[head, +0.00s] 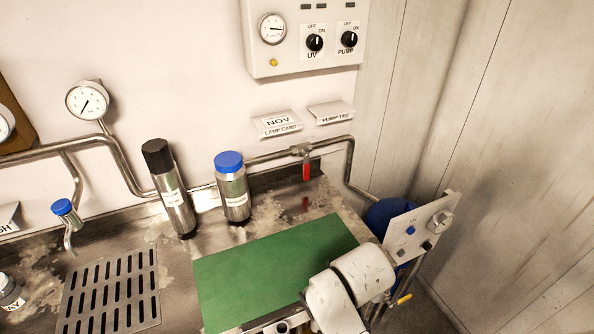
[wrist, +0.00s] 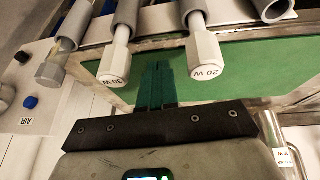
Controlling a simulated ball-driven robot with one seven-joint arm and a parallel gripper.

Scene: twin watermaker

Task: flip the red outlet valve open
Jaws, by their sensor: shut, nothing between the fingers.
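The red outlet valve (head: 306,171) is on the metal pipe along the back wall, right of the blue-capped cylinder. Its red lever hangs straight down, across the line of the pipe. The valve does not show in the wrist view. My gripper (wrist: 157,82) shows in the wrist view with its dark fingers together and nothing between them. It points toward the green mat (wrist: 243,70), close to two white hexagonal caps. In the head view my white arm is at the bottom right, well in front of the valve, and the fingertips are hidden.
The green mat (head: 270,265) covers the bench middle. A black-capped cylinder (head: 172,195) and a blue-capped cylinder (head: 233,190) stand left of the valve. A panel (head: 418,228) stands at the right. Grey tubes with white caps (wrist: 204,60) lie near my fingers. A control box (head: 305,40) hangs above.

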